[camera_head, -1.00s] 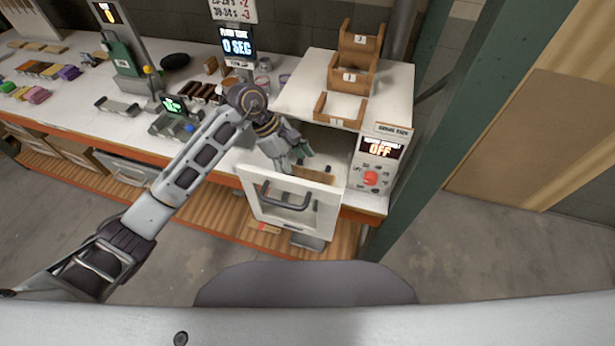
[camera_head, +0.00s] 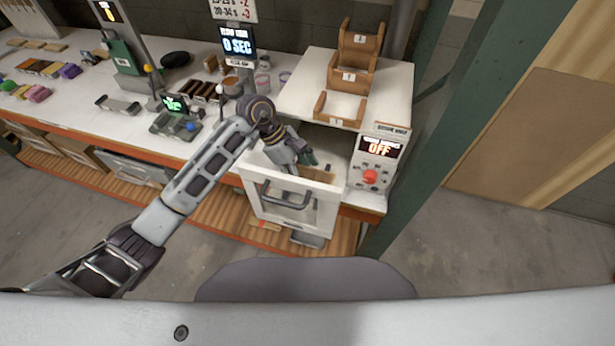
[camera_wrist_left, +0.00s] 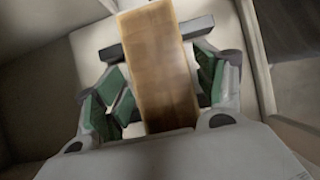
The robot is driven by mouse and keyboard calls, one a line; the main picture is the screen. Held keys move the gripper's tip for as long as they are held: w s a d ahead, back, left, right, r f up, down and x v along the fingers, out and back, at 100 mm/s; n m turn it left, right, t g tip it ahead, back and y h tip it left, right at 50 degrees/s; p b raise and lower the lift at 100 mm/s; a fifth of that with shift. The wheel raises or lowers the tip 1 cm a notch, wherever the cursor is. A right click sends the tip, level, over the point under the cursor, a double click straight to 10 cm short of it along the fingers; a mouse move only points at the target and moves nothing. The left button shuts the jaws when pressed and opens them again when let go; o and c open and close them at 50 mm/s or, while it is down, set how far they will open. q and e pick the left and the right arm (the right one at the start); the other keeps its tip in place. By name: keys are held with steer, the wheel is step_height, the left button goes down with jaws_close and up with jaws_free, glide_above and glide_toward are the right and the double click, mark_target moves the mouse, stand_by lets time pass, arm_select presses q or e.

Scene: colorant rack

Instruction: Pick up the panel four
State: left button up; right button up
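The wooden panel (camera_head: 319,174), which I take as panel four, lies in the open white drawer-like door (camera_head: 318,213) of the unit at the right end of the bench. In the left wrist view the panel (camera_wrist_left: 160,65) runs lengthwise between the green finger pads, resting across dark supports. My left gripper (camera_head: 307,160) is down at the opening, over the panel. Its fingers are spread, one on each side of the panel; whether the pads touch it is unclear. The hand hides part of the panel in the head view. My right gripper is not in view.
A control box (camera_head: 377,162) with a red button and an "OFF" display stands right of the opening. Wooden holders (camera_head: 350,75) stand on the unit's top. A green post (camera_head: 425,130) rises at the right. Bench devices and trays (camera_head: 172,124) lie to the left.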

arm_select(q)
steer(key=c, duration=0.7)
steer(key=shift+o, duration=0.2)
steer(key=shift+r, duration=0.15)
steer(key=shift+a+r+b, duration=0.1)
steer(key=shift+r+b, duration=0.3)
steer(key=shift+b, duration=0.1)
steer(key=shift+s+a+b, duration=0.35)
steer(key=shift+a, duration=0.5)
steer(key=shift+s+a+b, duration=0.3)
steer(key=shift+a, duration=0.55)
steer(key=shift+a+r, duration=0.1)
steer(key=shift+r, duration=0.15)
step_height(320, 180, up, 13)
steer(key=b, duration=0.2)
steer(key=shift+r, duration=0.2)
